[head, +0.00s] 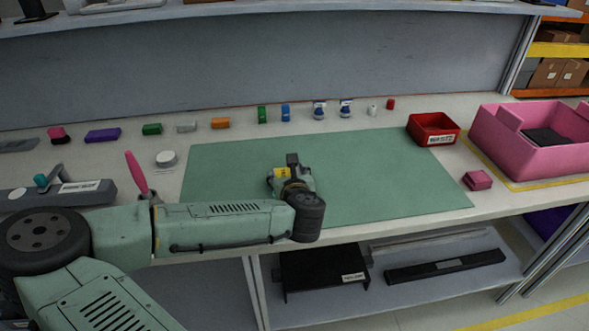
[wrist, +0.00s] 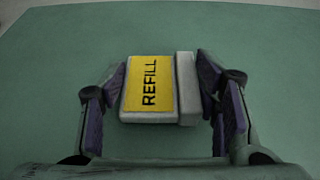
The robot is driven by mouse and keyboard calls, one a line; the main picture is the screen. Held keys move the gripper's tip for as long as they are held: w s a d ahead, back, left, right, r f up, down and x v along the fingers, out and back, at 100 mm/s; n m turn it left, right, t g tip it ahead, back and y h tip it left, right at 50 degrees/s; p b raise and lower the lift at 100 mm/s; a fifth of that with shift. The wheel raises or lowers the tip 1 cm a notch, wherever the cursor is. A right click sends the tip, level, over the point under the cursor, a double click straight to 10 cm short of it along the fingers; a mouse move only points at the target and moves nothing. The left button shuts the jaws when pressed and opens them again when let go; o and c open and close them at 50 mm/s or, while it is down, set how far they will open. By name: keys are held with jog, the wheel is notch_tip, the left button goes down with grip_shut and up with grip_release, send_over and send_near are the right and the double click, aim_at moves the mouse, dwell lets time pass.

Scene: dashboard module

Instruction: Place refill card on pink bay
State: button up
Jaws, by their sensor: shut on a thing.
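The refill card (wrist: 148,85) is a pale block with a yellow face reading REFILL, and a narrow pale strip lies along its right side. My gripper (wrist: 163,90) is shut on it, one finger at each side. In the head view my gripper (head: 284,181) is over the green mat, with yellow of the card (head: 279,171) showing; the rest is hidden by the gripper. A large pink bin (head: 500,142) with a dark floor patch stands at the far right, likely the pink bay. My gripper is well to its left.
The green mat (head: 380,170) is mostly clear. A red labelled tray (head: 432,138) and a small pink box (head: 478,180) stand between mat and bin. Several small coloured items line the back. A pink-handled tool (head: 136,172) stands upright at left.

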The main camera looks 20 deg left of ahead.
jog(key=shift+s+a+r, duration=0.1)
jog(key=shift+s+r, duration=0.05)
jog(key=shift+s, duration=0.1)
jog(key=shift+f, duration=0.2)
jog(key=o, duration=1)
jog(key=shift+r, duration=0.1)
